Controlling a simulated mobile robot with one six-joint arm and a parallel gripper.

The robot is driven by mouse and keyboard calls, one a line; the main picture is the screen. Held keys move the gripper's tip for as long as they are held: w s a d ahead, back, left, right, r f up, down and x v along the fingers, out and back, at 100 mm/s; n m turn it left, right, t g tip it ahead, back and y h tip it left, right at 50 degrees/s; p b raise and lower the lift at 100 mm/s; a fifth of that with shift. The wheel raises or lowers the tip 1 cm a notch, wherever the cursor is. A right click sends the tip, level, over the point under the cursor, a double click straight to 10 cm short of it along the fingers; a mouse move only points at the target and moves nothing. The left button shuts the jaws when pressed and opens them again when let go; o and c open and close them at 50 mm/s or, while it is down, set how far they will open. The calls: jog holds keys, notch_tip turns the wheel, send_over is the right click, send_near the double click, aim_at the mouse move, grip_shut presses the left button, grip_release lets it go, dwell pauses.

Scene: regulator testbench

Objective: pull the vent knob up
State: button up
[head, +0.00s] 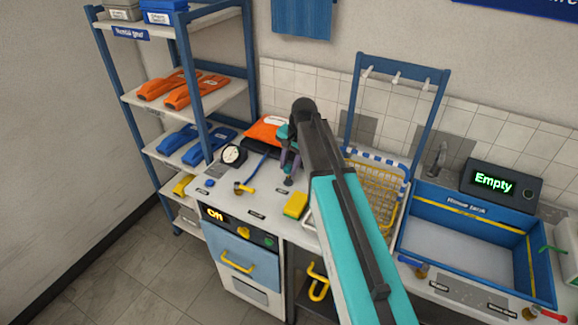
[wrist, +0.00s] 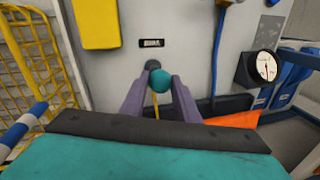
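The vent knob shows in the wrist view as a teal ball (wrist: 160,81) on a dark round base, with a small label beside it on the grey bench top. My gripper (wrist: 160,90) has one purple-grey finger on each side of the ball. A narrow gap seems to show on both sides, so the fingers look open around it. In the head view my gripper (head: 290,162) points down at the bench behind the yellow block, and the knob is mostly hidden by it.
A dial gauge (head: 233,154), a yellow-handled valve (head: 244,188) and an orange bag (head: 266,131) are near the gripper. A yellow block (head: 295,205) lies in front. A yellow wire basket (head: 378,183) and a blue sink (head: 465,245) stand to the right.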

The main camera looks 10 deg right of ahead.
aim_at(287, 165)
grip_shut()
jog(key=shift+w+r+p, duration=0.1)
jog(key=shift+r+p, duration=0.45)
jog(key=shift+r, duration=1.1)
jog(key=shift+d, duration=0.1)
jog(key=o, duration=0.9)
grip_release()
jog(key=shift+r, duration=0.1)
jog(key=shift+c, duration=0.2)
jog(key=b+v, duration=0.3)
jog(key=v, duration=1)
jog(key=shift+r+b, duration=0.3)
